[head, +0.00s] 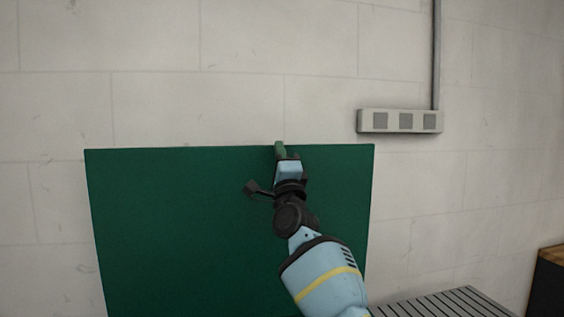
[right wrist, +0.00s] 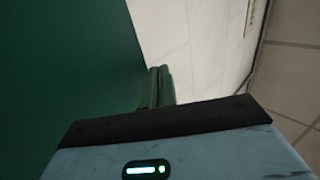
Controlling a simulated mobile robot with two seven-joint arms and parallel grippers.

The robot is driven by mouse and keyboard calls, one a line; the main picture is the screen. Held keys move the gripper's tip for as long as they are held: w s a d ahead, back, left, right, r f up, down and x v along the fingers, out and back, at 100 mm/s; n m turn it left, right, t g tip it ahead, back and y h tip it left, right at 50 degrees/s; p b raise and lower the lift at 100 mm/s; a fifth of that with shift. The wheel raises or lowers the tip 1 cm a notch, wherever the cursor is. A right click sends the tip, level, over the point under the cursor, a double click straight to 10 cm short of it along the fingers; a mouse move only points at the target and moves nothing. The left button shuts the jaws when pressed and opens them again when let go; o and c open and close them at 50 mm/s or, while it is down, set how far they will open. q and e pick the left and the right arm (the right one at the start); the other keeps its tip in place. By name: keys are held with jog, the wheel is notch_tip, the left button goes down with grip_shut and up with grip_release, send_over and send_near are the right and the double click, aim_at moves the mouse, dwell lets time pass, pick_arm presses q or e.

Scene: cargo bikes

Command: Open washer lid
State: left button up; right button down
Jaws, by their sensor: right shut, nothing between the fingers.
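The washer lid (head: 180,230) is a large dark green panel standing about upright in front of the wall in the head view. It also fills the left of the right wrist view (right wrist: 65,60). My right gripper (head: 280,149) is at the lid's top edge, right of its middle. Its green fingers (right wrist: 160,86) are together with nothing between them. They lie close to the lid's edge; I cannot tell whether they touch it. The washer body is not visible, and my left gripper is out of view.
A pale block wall (head: 270,40) stands behind the lid. A socket box (head: 400,121) with a vertical conduit is mounted on it at the right. A grey slatted surface (head: 445,304) is at the lower right, with a dark wood-topped cabinet (head: 550,285) beyond.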

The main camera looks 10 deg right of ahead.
jog(key=v, duration=0.7)
jog(key=shift+s+f+p, duration=0.15)
jog(key=shift+s+p, duration=0.1)
jog(key=shift+p, duration=0.15)
